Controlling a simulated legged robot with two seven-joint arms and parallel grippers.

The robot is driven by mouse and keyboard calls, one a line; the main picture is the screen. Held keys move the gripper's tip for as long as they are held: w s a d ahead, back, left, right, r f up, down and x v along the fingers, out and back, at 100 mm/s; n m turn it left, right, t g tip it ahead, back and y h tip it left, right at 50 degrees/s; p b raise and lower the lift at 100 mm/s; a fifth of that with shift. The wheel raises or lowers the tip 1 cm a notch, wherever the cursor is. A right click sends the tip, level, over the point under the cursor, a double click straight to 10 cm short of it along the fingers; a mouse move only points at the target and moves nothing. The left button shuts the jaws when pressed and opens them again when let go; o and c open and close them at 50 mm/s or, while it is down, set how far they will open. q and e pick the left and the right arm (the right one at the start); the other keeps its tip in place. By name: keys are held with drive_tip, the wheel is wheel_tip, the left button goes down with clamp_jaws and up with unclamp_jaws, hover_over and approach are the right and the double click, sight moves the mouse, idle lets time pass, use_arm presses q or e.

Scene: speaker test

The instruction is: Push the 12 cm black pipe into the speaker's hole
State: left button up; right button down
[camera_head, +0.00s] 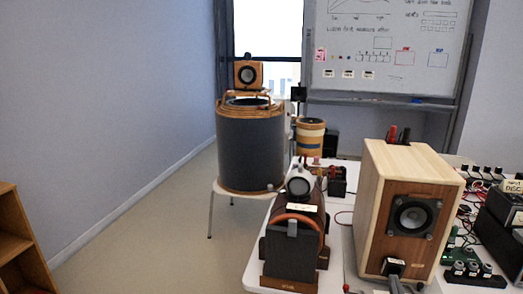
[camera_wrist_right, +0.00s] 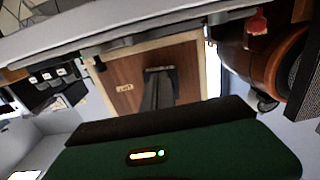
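The speaker (camera_head: 372,190) is a pale wooden box with a brown front and a round black driver, standing upright on the white table. Its brown front also shows, upside down, in the right wrist view (camera_wrist_right: 188,58), with a small label. My right gripper (camera_head: 394,266) is at the lower front of the speaker and covers part of it. In the right wrist view, its dark fingers (camera_wrist_right: 160,78) point at the brown panel. I cannot tell whether they touch it or hold anything. I cannot make out the black pipe or the hole. My left gripper is out of view.
A dark device with an orange ring (camera_head: 296,222) stands left of the speaker. Electronics and cables (camera_head: 470,258) crowd the right side. A large dark drum (camera_head: 250,150) stands on a stool behind. A little bare table (camera_head: 340,262) lies between the device and the speaker.

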drive_tip(key=shift+w+d, duration=0.2)
drive_tip(key=shift+w, duration=0.45)
drive_tip(key=v, duration=0.8)
drive_tip(key=shift+b, duration=0.35)
